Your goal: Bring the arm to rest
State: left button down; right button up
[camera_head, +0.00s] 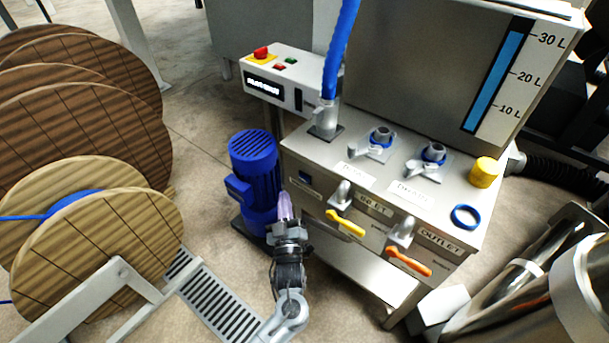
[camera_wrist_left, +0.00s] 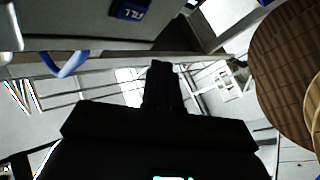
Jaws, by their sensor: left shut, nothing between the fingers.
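My left gripper (camera_head: 285,212) is in the lower middle of the head view, pointing up the picture. It is shut, with nothing seen between its fingers. It shows in front of the blue motor (camera_head: 252,170) and left of the yellow-handled inlet valve (camera_head: 345,222); I cannot tell the exact gap. In the left wrist view the gripper (camera_wrist_left: 162,75) is a dark shape in the middle, below a panel with a dark label reading FILL (camera_wrist_left: 130,9). My right gripper is in neither view.
The steel machine cabinet (camera_head: 300,160) carries an orange-handled outlet valve (camera_head: 408,262), a yellow cap (camera_head: 484,172) and a blue ring (camera_head: 466,217). A control box with a red button (camera_head: 261,53) stands behind. Wooden cable reels (camera_head: 95,255) fill the left. A floor grate (camera_head: 215,300) lies below.

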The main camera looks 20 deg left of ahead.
pick_arm(q)
jog(key=s+a+r+m+g+h+p, duration=0.1)
jog(key=s+a+g+h+p, duration=0.15)
jog(key=s+p, duration=0.55)
jog(key=s+a+r+m+g+h+p, duration=0.15)
jog(key=s+a+p, duration=0.25)
jog(key=s+p, duration=0.45)
jog(key=s+d+r+m+g+h+p, duration=0.25)
jog(key=s+r+m+g, duration=0.3)
jog(key=s, duration=0.35)
jog(key=s+d+r+m+g+h+p, duration=0.1)
jog(key=s+r+m+g+p, duration=0.3)
jog(key=s+g, duration=0.4)
notch_tip(320, 180, up, 36)
jog(key=t+p, duration=0.1)
jog(key=p, duration=3.5)
jog(key=shift+s+a+r, duration=0.15)
jog(key=shift+s+r, duration=0.05)
jog(key=shift+s, duration=0.15)
